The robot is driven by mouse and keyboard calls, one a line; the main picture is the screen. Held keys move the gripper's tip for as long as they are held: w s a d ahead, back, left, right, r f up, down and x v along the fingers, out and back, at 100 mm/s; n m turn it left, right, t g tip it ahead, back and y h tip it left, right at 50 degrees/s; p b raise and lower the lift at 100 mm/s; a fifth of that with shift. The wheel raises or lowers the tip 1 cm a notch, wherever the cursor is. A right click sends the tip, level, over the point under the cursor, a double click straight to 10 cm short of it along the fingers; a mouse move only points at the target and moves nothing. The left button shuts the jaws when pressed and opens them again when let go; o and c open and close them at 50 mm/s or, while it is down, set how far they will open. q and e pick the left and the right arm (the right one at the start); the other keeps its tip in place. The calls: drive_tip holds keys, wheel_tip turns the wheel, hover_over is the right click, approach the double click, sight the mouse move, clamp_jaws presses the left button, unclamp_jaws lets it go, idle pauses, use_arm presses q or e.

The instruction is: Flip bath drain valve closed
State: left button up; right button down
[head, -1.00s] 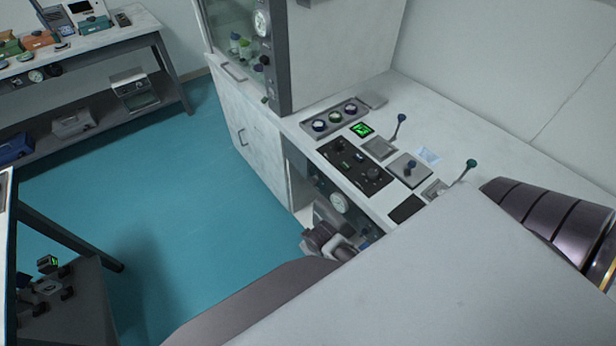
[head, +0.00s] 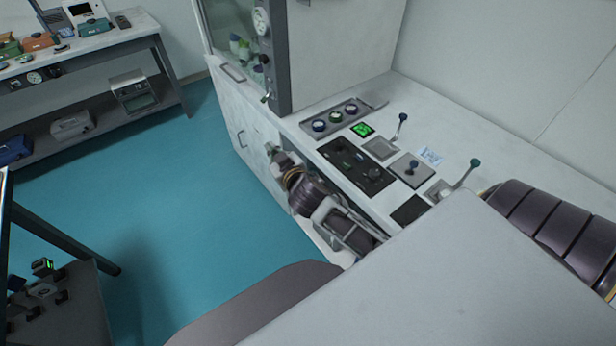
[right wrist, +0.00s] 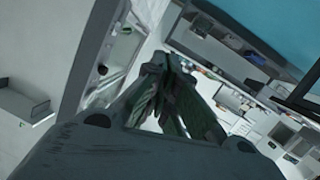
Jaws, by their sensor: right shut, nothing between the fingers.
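I cannot tell which part is the bath drain valve. On the white bench top (head: 550,165) stand a lever with a blue knob (head: 402,119), a lever with a teal knob (head: 473,165) and a short blue-knobbed stick on a grey plate (head: 411,168). A small handle (head: 266,97) shows low on the dark post of the glass cabinet. My right gripper (head: 273,152) is beside the front face of the bench, below its top edge, apart from the levers. Its fingers show shut and empty in the right wrist view (right wrist: 165,75). My left gripper is out of view.
A black control panel (head: 356,165), a green display (head: 362,129) and a tray with round knobs (head: 336,120) sit along the bench. A cluttered side table (head: 130,35) stands at the back left. The teal floor (head: 190,190) between is clear.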

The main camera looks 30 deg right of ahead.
drive_tip(key=w+a+r+n+t+y, duration=0.3)
drive_tip(key=a+r+n+t+y, duration=0.35)
drive_tip(key=r, duration=0.65)
drive_tip(key=s+a+f+n+g+y, duration=0.1)
drive_tip(key=s+a+n+g+y, duration=0.1)
drive_tip(key=a+n+g+y, duration=0.95)
drive_tip(key=s+d+f+n+g+h, duration=0.1)
drive_tip(key=d+f+n+g+h, duration=0.1)
drive_tip(key=d+f+g+h, duration=0.35)
drive_tip(key=d+f+n+g+h, duration=0.2)
drive_tip(key=f, duration=0.7)
drive_tip(key=d+f+m+g+h, duration=0.2)
drive_tip(key=d+m+h, duration=0.3)
drive_tip(key=d, duration=1.7)
drive_tip(key=h, duration=0.4)
drive_tip(key=shift+d+g, duration=0.3)
drive_tip(key=shift+g, duration=0.05)
